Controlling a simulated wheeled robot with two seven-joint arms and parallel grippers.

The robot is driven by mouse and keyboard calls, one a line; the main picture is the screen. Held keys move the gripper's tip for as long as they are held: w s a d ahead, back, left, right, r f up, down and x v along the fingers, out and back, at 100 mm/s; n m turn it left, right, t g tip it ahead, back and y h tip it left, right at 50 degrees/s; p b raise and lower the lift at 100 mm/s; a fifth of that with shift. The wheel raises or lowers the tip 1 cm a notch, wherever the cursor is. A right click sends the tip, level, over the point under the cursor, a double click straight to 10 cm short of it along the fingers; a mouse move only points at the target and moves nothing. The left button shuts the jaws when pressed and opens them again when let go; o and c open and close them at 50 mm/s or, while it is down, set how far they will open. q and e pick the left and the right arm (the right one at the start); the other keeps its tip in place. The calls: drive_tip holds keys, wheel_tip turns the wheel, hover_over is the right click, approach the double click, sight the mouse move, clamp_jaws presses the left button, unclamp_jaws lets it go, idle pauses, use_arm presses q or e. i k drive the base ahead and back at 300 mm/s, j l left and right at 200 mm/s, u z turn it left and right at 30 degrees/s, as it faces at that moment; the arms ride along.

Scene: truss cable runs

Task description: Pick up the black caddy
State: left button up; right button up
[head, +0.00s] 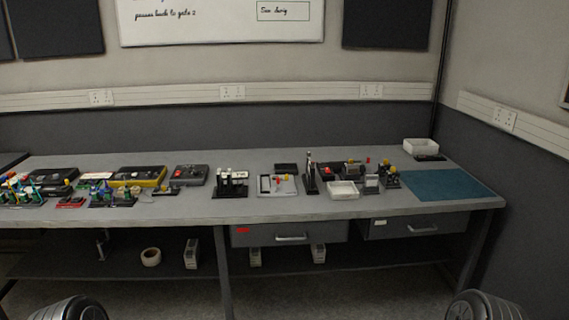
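Several small black holders stand on the grey bench, and at this distance I cannot tell for sure which is the black caddy. One black holder (230,192) with white upright pieces stands near the front edge, left of the middle. A black holder (112,202) with blue and green pieces stands further left. A tall narrow black stand (311,180) is right of the middle. Neither gripper shows; only rounded grey parts of my arms show at the bottom left and bottom right corners, well short of the bench.
The grey bench (265,210) runs along the wall, crowded with small items. A blue mat (447,185) lies bare at the right. White trays (343,191) are among the items. Below are shut drawers (290,234) and a shelf with a tape roll (151,257).

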sight(311, 179)
drive_tip(key=i+l+z, duration=0.15)
drive_tip(key=i+z, duration=0.3)
drive_tip(key=i+j+z, duration=0.15)
drive_tip(key=i+z, duration=0.35)
drive_tip(key=i, duration=0.15)
drive_tip(key=i+j+z, duration=0.25)
drive_tip(key=i+z, duration=0.55)
drive_tip(key=i, duration=0.25)
drive_tip(key=i+z, duration=0.35)
drive_tip(key=i, duration=0.3)
drive_tip(key=u, duration=4.05)
